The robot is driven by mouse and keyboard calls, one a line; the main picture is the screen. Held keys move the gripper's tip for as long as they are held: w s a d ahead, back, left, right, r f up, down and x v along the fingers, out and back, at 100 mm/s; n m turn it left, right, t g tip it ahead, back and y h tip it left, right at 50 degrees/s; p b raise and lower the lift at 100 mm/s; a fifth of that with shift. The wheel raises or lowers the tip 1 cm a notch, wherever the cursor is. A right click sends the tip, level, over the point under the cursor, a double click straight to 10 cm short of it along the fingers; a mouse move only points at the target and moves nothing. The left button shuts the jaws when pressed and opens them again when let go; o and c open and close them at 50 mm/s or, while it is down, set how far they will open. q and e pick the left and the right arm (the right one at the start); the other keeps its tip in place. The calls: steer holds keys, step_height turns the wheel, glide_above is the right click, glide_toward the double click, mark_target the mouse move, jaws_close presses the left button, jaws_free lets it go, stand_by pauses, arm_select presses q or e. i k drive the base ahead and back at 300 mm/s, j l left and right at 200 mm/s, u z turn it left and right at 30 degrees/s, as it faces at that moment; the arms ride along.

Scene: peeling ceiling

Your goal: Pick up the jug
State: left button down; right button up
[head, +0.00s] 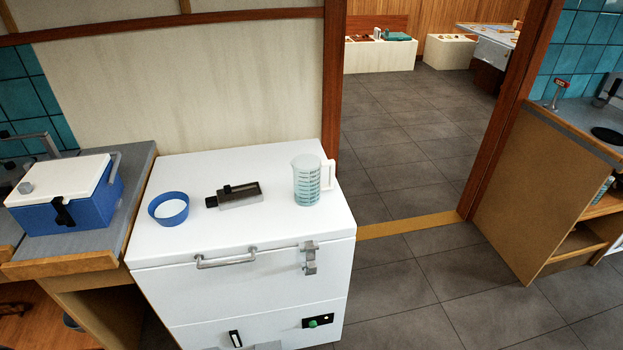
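The jug (307,180) is a clear measuring jug with teal markings and a white handle on its right side. It stands upright on the right part of the white chest freezer's top (270,225), close to the right edge. Neither of my grippers shows in the head view.
A blue ring-shaped bowl (168,208) and a dark grey tool-like object (235,195) sit left of the jug. A blue cooler with a white lid (65,195) stands on the left counter. A doorway opens behind right; tiled floor (420,250) is clear right of the freezer.

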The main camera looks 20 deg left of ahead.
mark_target(306, 169)
steer(key=i+l, duration=0.2)
steer(key=l, duration=0.15)
steer(key=i+l, duration=0.2)
steer(key=l, duration=0.15)
steer(key=i+l, duration=0.2)
steer(key=l, duration=0.15)
